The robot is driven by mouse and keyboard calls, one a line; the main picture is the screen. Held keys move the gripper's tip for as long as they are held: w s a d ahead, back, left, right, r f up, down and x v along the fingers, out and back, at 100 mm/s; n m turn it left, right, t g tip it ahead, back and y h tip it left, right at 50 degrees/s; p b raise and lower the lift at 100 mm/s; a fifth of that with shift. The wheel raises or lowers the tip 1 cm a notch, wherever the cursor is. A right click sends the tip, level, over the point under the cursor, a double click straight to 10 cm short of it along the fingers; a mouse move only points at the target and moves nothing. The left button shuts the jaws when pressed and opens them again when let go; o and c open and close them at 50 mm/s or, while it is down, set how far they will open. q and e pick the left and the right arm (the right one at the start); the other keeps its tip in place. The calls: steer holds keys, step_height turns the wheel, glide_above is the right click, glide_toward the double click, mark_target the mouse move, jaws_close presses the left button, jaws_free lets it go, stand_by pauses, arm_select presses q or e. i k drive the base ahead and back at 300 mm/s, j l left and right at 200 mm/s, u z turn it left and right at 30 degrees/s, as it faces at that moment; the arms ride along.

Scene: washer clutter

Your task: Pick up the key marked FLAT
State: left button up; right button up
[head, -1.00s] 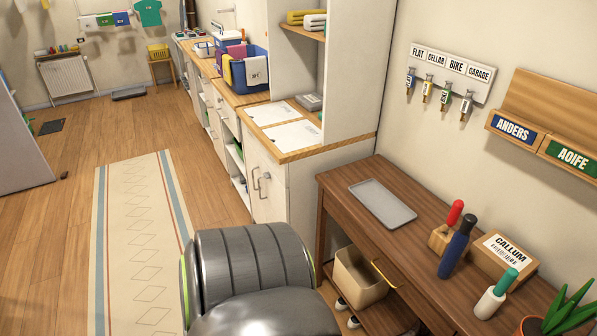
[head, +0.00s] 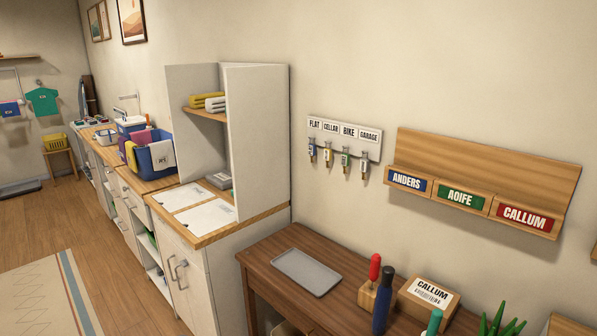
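A white key rack (head: 344,138) is fixed to the wall, with labels FLAT, CELLAR, BIKE and GARAGE from left to right. The writing on the tags is too small to read. Neither of my grippers shows in the head view.
Below the rack stands a brown wooden desk (head: 262,250) with a grey tray (head: 306,271). A red-handled tool (head: 374,270), a dark blue bottle-like object (head: 383,305) and a CALLUM box (head: 428,294) stand to its right. A wooden name shelf (head: 487,165) hangs right of the rack. Left is a white cabinet (head: 262,130).

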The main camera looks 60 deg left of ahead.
mark_target(311, 147)
steer(key=u, duration=1.7)
steer(key=i+j+z, duration=0.3)
